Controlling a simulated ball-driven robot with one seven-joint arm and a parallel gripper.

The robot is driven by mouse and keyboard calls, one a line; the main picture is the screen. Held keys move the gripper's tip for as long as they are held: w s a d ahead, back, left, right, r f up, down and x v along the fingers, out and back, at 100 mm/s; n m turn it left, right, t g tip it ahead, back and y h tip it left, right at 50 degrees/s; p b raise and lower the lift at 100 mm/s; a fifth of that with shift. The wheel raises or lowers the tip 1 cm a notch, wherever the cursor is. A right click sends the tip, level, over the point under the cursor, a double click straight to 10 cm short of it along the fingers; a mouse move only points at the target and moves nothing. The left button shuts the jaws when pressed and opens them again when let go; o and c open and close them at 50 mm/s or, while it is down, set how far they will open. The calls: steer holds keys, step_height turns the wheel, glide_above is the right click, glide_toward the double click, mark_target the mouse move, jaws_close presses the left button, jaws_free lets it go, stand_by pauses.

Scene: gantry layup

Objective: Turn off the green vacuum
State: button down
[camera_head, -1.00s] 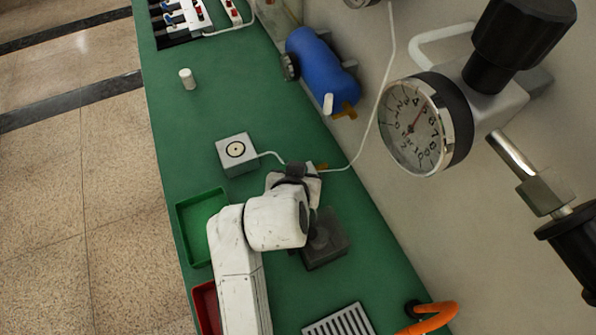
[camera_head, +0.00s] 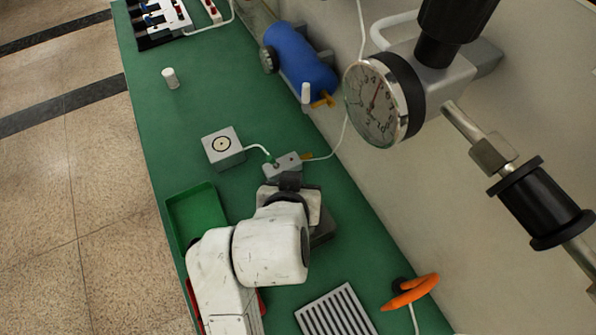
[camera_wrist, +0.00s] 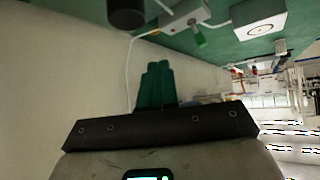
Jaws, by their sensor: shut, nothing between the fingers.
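In the head view my wrist is just in front of the grey block, and the fingertips are hard to make out.
A green tray (camera_head: 197,215) lies left of my arm. A blue tank (camera_head: 298,58) and a large gauge (camera_head: 375,103) stand to the right. A slotted grey plate (camera_head: 336,312) and an orange handle (camera_head: 411,290) are near the front. A white cylinder (camera_head: 170,78) stands at the back left.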

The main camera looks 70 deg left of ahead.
steer(key=shift+v, duration=1.25)
steer(key=shift+s+d+f, duration=0.1)
steer(key=shift+s, duration=0.05)
